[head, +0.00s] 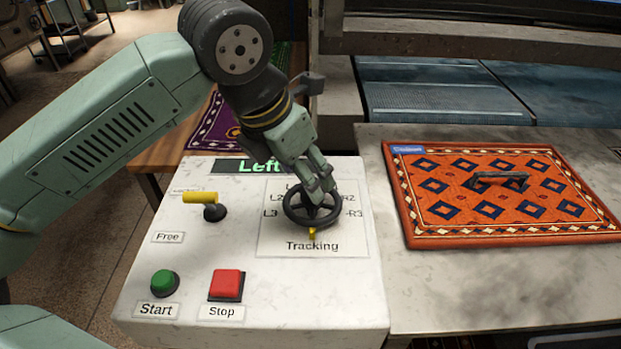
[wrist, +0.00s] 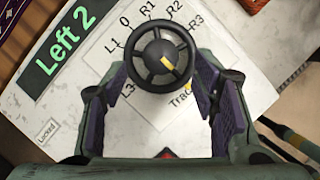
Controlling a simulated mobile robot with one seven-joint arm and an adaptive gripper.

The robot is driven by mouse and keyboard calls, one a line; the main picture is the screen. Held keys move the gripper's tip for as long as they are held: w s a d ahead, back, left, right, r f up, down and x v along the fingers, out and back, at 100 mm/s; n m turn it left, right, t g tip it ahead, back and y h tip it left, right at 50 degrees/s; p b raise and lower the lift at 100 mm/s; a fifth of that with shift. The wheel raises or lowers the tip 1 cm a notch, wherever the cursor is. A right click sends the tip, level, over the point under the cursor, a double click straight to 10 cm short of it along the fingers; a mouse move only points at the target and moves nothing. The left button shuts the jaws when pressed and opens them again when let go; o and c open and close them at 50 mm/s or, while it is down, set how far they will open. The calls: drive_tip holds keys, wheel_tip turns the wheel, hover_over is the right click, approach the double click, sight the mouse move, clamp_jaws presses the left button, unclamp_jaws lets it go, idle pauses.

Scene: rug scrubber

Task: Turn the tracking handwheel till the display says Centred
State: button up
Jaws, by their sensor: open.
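The black tracking handwheel (head: 296,212) stands on the white control panel, inside a scale marked L3 to R3. In the wrist view the handwheel (wrist: 140,50) has a yellow mark near its hub, and a small yellow piece shows beside its rim, towards the Tracking label. The display (wrist: 66,55) reads "Left 2" in green; in the head view my arm hides part of it. My gripper (head: 323,184) is above the handwheel, pointing down. Its jaws are open, one on each side of the wheel. I cannot tell whether they touch the rim.
A yellow-handled lever (head: 200,197) points left beside a Locked label, with a Free label below. A green Start button (head: 164,282) and red Stop button (head: 227,284) are at the panel's front. An orange rug (head: 440,225) with a handled block lies on the table at right.

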drive_tip(key=shift+p+x, duration=0.3)
drive_tip(key=shift+x, duration=1.85)
drive_tip(key=shift+c, duration=0.3)
drive_tip(key=c, duration=1.1)
